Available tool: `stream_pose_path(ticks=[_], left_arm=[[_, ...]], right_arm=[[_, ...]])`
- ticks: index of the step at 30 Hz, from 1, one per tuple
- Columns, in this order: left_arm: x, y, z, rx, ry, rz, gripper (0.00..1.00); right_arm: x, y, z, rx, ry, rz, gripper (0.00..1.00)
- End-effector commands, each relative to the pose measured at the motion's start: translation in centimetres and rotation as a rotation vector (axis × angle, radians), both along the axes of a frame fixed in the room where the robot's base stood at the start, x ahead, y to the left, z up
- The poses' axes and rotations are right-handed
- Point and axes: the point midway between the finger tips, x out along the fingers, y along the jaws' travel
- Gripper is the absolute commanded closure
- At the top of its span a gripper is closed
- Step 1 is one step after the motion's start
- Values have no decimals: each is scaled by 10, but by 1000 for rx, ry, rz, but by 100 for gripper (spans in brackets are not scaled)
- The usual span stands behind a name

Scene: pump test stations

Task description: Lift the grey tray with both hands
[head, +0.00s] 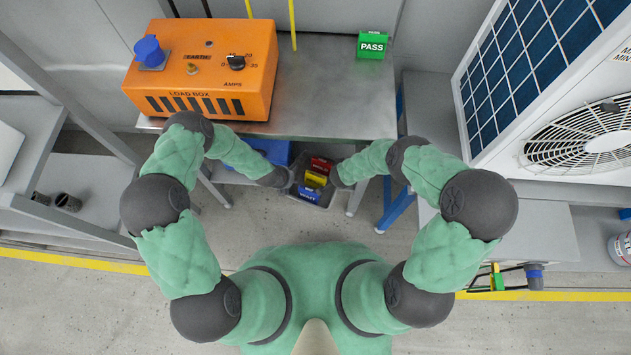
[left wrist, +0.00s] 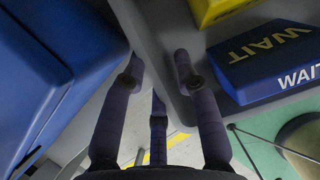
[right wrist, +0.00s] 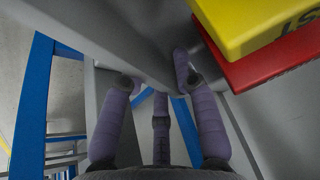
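The grey tray (head: 327,198) is below the front edge of the metal bench. It holds a red block (head: 320,164), a yellow block (head: 315,179) and a blue block (head: 309,194). My left gripper (head: 281,178) is at the tray's left side and my right gripper (head: 338,179) at its right side. In the left wrist view, my purple fingers (left wrist: 159,62) stand on both sides of the tray wall. In the right wrist view, my fingers (right wrist: 158,72) also flank the wall. Whether either gripper presses on the wall cannot be told.
An orange load box (head: 204,70) and a green PASS block (head: 372,45) stand on the metal bench (head: 330,90). A blue bin (head: 262,151) is close to my left gripper. Blue legs (head: 397,207) stand to the right.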

Motion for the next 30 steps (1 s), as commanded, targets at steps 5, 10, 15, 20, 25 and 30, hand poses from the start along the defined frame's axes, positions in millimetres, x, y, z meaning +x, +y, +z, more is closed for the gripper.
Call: stream_pose_path(ticks=[5, 10, 15, 20, 25, 30], left_arm=[[0, 0, 0, 0, 0, 0, 100], [-1, -1, 0, 0, 2, -3, 100], [-2, -1, 0, -1, 2, -4, 100], [-3, -1, 3, 0, 4, -6, 100], [-4, -2, 12, -2, 6, -6, 100], [-4, -2, 25, -1, 8, -8, 100]], right_arm=[[0, 0, 0, 0, 0, 1, 100], [0, 0, 0, 0, 0, 1, 100], [1, 1, 1, 1, -2, 1, 100], [1, 1, 4, 2, -2, 1, 100], [2, 1, 13, 1, -3, 2, 100], [2, 1, 27, 2, -3, 2, 100]])
